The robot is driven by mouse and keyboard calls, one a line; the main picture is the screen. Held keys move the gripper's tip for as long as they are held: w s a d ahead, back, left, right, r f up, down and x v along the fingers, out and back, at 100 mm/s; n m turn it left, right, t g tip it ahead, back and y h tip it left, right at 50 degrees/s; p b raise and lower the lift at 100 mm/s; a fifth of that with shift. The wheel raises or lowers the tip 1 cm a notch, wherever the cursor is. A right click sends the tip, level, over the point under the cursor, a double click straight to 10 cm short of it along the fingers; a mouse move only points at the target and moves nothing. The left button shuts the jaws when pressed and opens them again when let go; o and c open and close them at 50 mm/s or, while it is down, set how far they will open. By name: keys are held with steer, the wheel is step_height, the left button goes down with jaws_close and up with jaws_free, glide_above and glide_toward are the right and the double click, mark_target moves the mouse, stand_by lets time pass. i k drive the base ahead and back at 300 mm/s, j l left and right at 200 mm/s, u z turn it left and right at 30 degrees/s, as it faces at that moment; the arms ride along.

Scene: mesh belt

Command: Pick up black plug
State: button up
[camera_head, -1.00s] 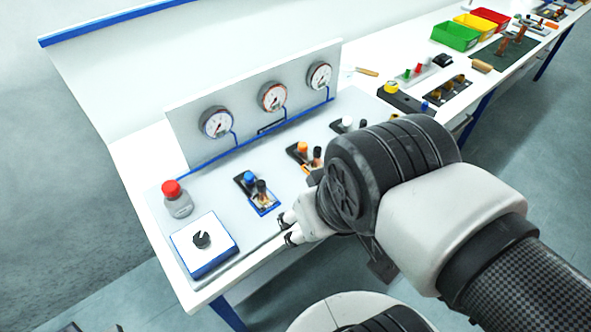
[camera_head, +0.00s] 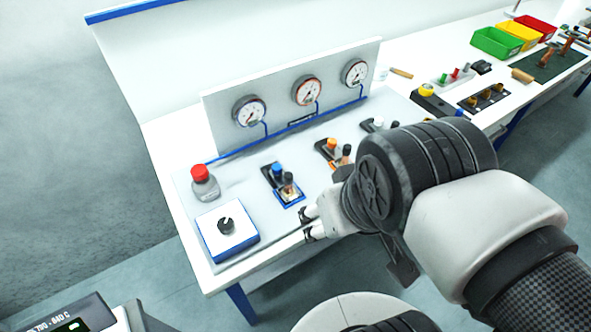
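Small dark upright plugs stand on the light panel of the bench; which one is the black plug I cannot tell for sure. One dark plug (camera_head: 289,181) stands in a blue-edged holder in front of a blue knob (camera_head: 277,169). Another dark plug (camera_head: 346,152) stands beside an orange knob (camera_head: 332,145), partly close behind my arm. My gripper (camera_head: 309,223) is at the panel's front edge, just in front of the blue-edged holder. Its two fingertips point left and are apart, with nothing seen between them. My wrist hides part of the panel to the right.
A red button (camera_head: 200,174) and a white box with a black dial (camera_head: 227,226) sit at the panel's left. Three gauges (camera_head: 307,91) stand behind. Farther right are a yellow-and-black device (camera_head: 426,90), a black object (camera_head: 482,67) and colored bins (camera_head: 496,43).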

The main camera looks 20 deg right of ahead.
mark_target(346, 150)
steer(key=i+z, duration=0.2)
steer(key=z, duration=0.2)
steer(key=i+z, duration=0.25)
steer(key=z, duration=0.2)
steer(key=i+z, duration=0.2)
steer(key=z, duration=0.2)
